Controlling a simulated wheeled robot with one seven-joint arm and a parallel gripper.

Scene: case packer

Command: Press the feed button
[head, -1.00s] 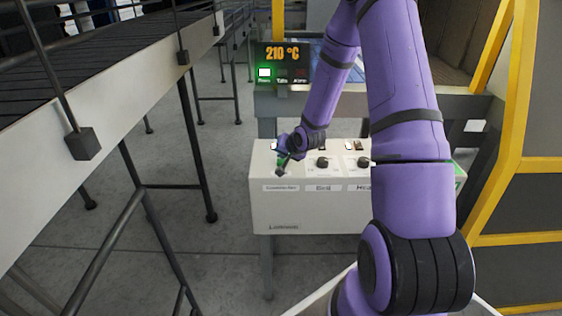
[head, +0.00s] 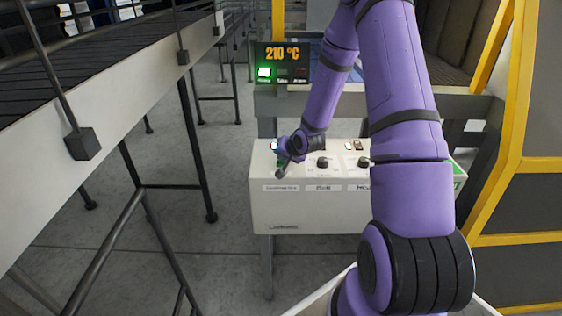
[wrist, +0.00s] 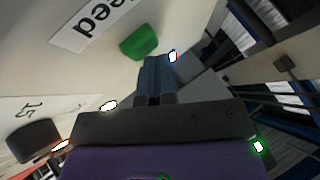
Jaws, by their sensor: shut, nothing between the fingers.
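The feed button is a green knob (wrist: 140,42) on the pale control box, beside a label (wrist: 97,22) whose visible letters read "eed". In the head view my gripper (head: 282,170) is at the left end of the control box (head: 300,212) and mostly hides the button. In the wrist view my gripper's fingers (wrist: 155,68) are shut and empty, with their tips just beside the button. I cannot tell whether they touch it.
Black knobs (head: 322,162) sit to the right on the box. A display (head: 283,54) above reads 210 °C, with a lit green lamp (head: 264,73). A conveyor (head: 120,100) runs along the left. A yellow frame (head: 507,150) stands at the right.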

